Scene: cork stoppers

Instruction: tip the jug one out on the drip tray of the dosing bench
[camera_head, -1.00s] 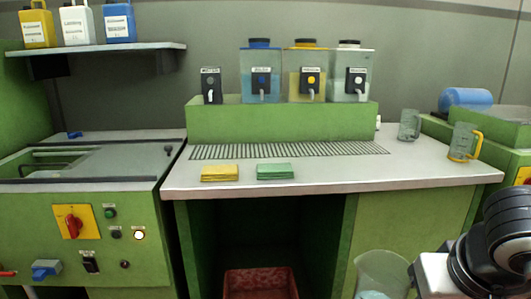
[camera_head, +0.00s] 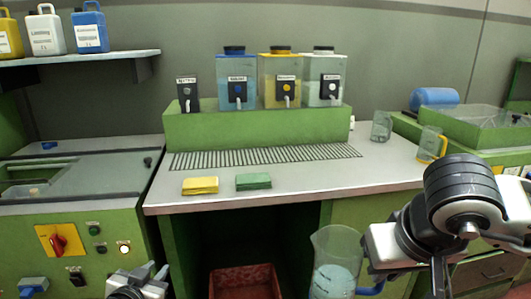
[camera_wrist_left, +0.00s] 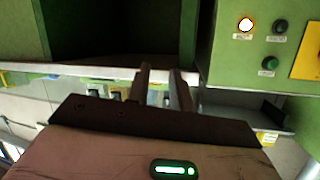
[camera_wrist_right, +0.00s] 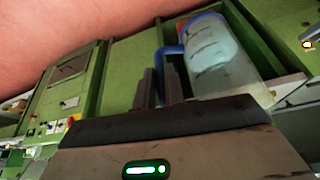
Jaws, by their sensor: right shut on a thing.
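A clear jug (camera_head: 323,248) with a blue handle and pale blue contents is held in front of the dosing bench (camera_head: 385,184), below its top edge. It looks close to upright. My right gripper (camera_head: 374,287) is shut on its handle; the right wrist view shows the blue handle (camera_wrist_right: 166,55) at the fingertips and the jug (camera_wrist_right: 236,68) beside them. I cannot read a label on it. The drip tray (camera_head: 265,157) is a dark slatted grille in the bench top, empty. My left gripper (camera_head: 151,273) is open and empty, low at the front left.
Yellow (camera_head: 200,185) and green (camera_head: 253,181) cloths lie before the grille. Three dispenser tanks (camera_head: 280,80) stand behind it. Two more clear jugs, one plain (camera_head: 381,126) and one yellow-handled (camera_head: 428,146), stand at the bench's right. A red crate (camera_head: 243,281) sits underneath.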

